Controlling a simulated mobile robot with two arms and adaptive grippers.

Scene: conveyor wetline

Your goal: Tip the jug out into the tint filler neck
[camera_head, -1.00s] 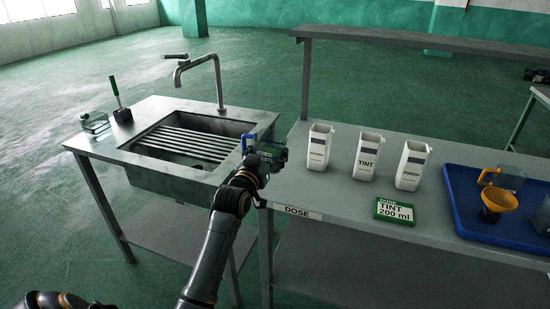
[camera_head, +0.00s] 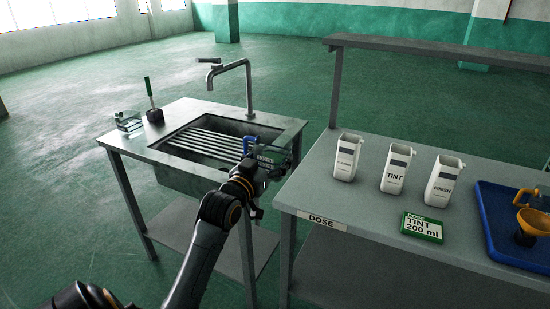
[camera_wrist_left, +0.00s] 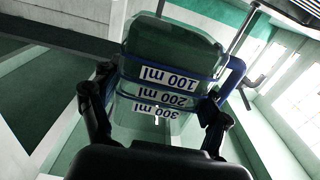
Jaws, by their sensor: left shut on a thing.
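My left gripper (camera_head: 258,182) is shut on a clear jug (camera_wrist_left: 172,52) with a blue handle (camera_head: 249,142) and 100, 200 and 300 ml bands. The jug is held at the right side of the sink, in front of the gap to the bench. In the left wrist view the gripper's fingers (camera_wrist_left: 155,115) lie on either side of the jug, whose lettering appears upside down. I cannot tell how much liquid is in it. The white TINT container (camera_head: 396,170) stands upright on the bench, between two similar white containers, well right of the jug. My right gripper is out of view.
The sink (camera_head: 185,118) has a slatted basin and tall tap (camera_head: 248,88). A green card (camera_head: 422,227) reads DOSE TINT 200 ml. A second clear vessel (camera_head: 129,121) and brush (camera_head: 152,105) stand at the sink's left. A raised shelf (camera_head: 430,48) spans the bench.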

